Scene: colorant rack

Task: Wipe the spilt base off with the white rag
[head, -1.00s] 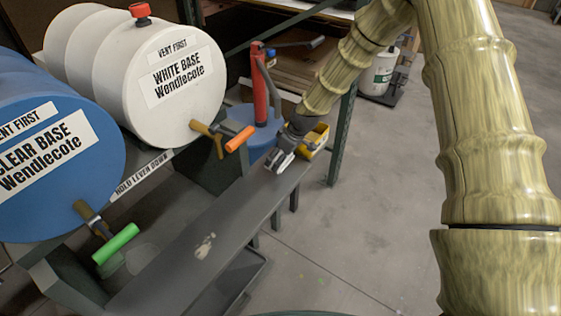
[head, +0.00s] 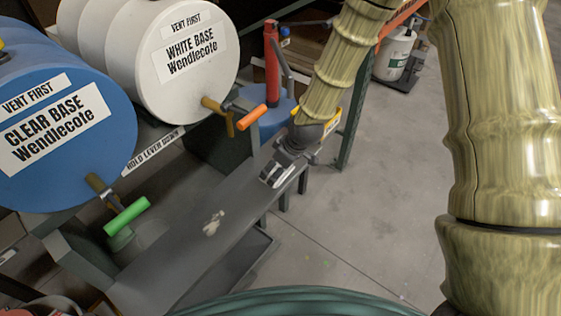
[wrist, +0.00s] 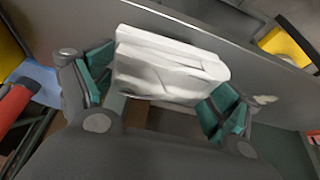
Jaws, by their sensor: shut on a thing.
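The white rag (wrist: 168,65) is a folded pad between the teal-lined fingers of my gripper (wrist: 160,93) in the wrist view. My gripper is shut on it. In the head view my gripper (head: 276,177) is low over the far part of the grey shelf (head: 180,262), with the rag (head: 280,178) partly showing. I cannot tell whether the rag touches the shelf. The spilt base (head: 213,223) is a small pale splotch on the shelf, nearer and left of my gripper. In the wrist view the spill (wrist: 265,99) lies right of the right finger.
The white base drum (head: 190,65) and the blue clear base drum (head: 60,135) lie left of the shelf, with an orange lever (head: 252,118) and a green lever (head: 127,216) projecting. A red pump (head: 272,65) stands behind. Bare floor is on the right.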

